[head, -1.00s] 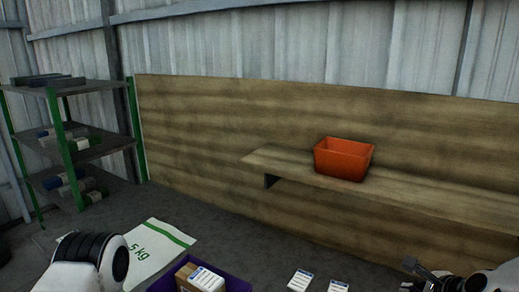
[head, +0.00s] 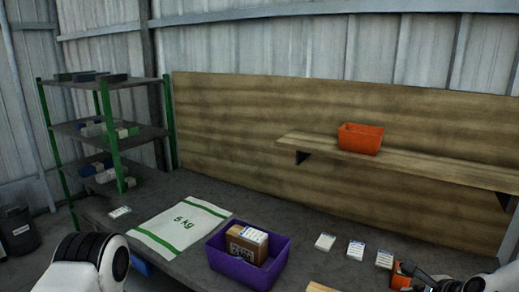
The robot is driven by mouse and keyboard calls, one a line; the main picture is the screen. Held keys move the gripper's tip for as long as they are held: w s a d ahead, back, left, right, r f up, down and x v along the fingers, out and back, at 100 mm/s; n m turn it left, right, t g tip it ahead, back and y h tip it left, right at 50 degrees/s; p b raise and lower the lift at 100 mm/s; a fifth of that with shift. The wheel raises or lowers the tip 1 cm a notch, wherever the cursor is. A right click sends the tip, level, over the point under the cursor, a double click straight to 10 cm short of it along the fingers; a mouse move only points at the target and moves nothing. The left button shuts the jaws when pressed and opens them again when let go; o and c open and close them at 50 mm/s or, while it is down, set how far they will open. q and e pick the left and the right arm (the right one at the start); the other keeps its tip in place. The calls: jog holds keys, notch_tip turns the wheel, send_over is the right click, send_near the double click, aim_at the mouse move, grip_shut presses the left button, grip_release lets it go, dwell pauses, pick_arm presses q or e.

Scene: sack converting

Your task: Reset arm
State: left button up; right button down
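My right gripper (head: 412,272), dark and thin-fingered, is low at the bottom right, over the near part of the table. Its fingers are small and partly cut off, so I cannot tell whether they are open or shut. An orange item (head: 400,276) shows right beside its fingers; I cannot tell whether they touch. A white and black part of my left arm (head: 88,264) fills the bottom left corner. My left gripper is not in view.
On the dark table (head: 190,262) are a flat 5 kg sack (head: 180,226), a purple bin (head: 248,272) holding a brown box (head: 246,246), and several white labels. A wooden shelf (head: 430,172) carries an orange bin (head: 360,138). A green-framed rack (head: 112,140) stands left.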

jog(key=s+a+f+n+g+b, duration=0.15)
jog(key=s+f, duration=0.35)
jog(key=f, duration=0.5)
jog(key=s+a+f+n+g+h+b, duration=0.1)
jog(key=s+f+n+g+b, duration=0.3)
jog(key=f, duration=0.6)
jog(key=s+a+f+g+b, duration=0.1)
jog(key=s+a+f+b, duration=0.1)
jog(key=s+f, duration=0.6)
pick_arm(q)
notch_tip(320, 180, down, 10)
jog(key=b, duration=0.2)
jog(key=shift+w+d, duration=0.2)
jog(key=shift+w, duration=0.15)
pick_arm(e)
jog(key=s+a+f+n+g, duration=0.2)
jog(key=s+f+n, duration=0.7)
jog(key=n, duration=1)
jog(key=shift+s+a+f+h, duration=0.15)
jog(key=shift+s+a+h, duration=0.15)
jog(key=shift+a, duration=0.45)
